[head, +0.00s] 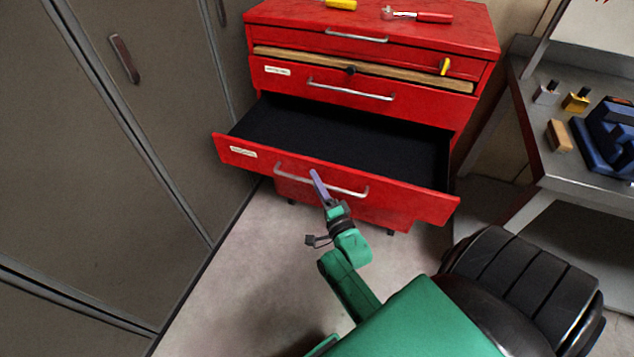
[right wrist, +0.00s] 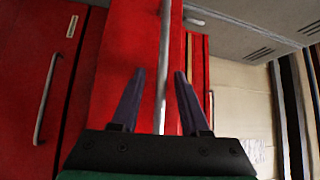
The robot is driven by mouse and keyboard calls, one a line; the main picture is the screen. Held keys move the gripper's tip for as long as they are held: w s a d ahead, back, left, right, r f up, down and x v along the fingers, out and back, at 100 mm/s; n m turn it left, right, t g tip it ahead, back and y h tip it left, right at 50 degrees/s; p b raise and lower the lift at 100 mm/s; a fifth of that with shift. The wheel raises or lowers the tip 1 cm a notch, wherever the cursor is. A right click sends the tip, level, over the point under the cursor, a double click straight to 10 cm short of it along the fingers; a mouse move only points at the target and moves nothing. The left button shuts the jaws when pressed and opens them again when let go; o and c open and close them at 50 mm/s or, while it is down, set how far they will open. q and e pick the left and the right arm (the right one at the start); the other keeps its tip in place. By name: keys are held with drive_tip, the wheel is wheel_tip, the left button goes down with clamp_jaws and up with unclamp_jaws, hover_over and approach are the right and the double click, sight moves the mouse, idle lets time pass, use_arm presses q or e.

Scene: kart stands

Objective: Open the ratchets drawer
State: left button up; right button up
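The red tool chest (head: 472,45) stands at the back. Its lower drawer (head: 400,198) is pulled well out, showing a dark, empty-looking interior. That drawer has a small label (head: 243,152), too small to read, and a silver bar handle (head: 345,191). My right gripper (head: 317,180) is at this handle, left of its middle. In the right wrist view the two fingers (right wrist: 158,85) are spread on either side of the handle bar (right wrist: 164,75), with visible gaps. My left gripper is not in view.
An upper drawer (head: 410,92) has a wooden strip above it and a yellow-handled tool (head: 444,66) near its right end. A red-handled tool (head: 420,16) lies on top. Grey cabinets (head: 130,130) stand left, a metal bench (head: 590,190) right.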

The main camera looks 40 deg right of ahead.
drive_tip(key=v, duration=1.4)
drive_tip(key=shift+s, duration=0.3)
drive_tip(key=s+a+f+n+g+y+p, duration=0.25)
drive_tip(key=f+n+g, duration=0.2)
drive_tip(key=f, duration=0.55)
drive_tip(key=s+a+f+n+g+y+p, duration=0.15)
drive_tip(key=a+f+n+g, duration=0.35)
drive_tip(key=f, duration=0.6)
drive_tip(key=s+d+f+n+g+p, duration=0.1)
drive_tip(key=s+d+f+n+g, duration=0.2)
drive_tip(key=s, duration=0.6)
drive_tip(key=s+d+f+n+g, duration=0.3)
drive_tip(key=s+f+n+g, duration=0.3)
drive_tip(key=s+f+n, duration=0.1)
drive_tip(key=shift+s+f+n+h+p, duration=0.35)
drive_tip(key=shift+s+n, duration=0.4)
drive_tip(key=shift+s, duration=0.5)
